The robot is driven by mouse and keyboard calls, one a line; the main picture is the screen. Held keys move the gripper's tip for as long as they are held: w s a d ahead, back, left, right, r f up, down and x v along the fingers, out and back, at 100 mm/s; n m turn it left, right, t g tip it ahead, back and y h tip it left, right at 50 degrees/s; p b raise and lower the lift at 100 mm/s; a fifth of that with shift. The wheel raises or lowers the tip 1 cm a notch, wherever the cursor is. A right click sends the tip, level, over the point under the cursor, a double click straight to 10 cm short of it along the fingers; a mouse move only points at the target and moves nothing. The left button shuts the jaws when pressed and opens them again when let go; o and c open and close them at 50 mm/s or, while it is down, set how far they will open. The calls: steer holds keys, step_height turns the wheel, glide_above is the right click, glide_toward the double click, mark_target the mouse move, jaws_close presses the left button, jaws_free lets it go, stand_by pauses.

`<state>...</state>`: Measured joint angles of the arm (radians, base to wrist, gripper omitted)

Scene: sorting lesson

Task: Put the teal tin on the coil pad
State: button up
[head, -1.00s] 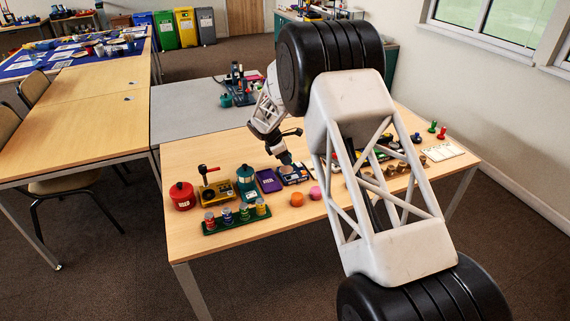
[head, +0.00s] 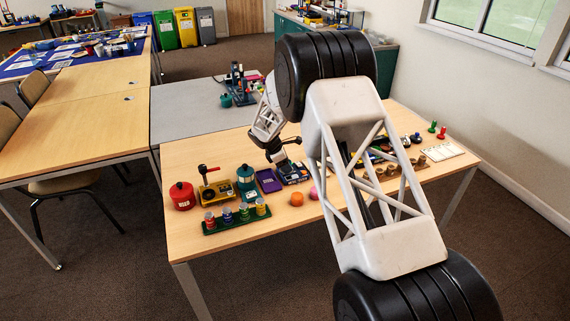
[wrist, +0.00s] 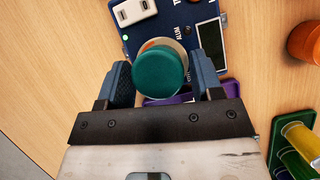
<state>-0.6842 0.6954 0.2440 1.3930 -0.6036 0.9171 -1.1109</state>
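The teal tin (wrist: 160,68) is round and sits between the two fingers of my gripper (wrist: 161,78) in the wrist view. The fingers meet its sides, and it looks held. The coil pad (wrist: 176,45) is a pale disc on a blue instrument box, directly beneath the tin and mostly hidden by it. I cannot tell whether the tin touches the pad. In the head view, my gripper (head: 281,157) is low over the blue box (head: 292,174); the tin is hard to make out there.
A green rack (head: 236,217) with several small jars stands at the front left.

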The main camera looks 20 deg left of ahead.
steer(key=shift+o, duration=1)
steer(key=shift+r, duration=0.2)
steer(key=v, duration=1.2)
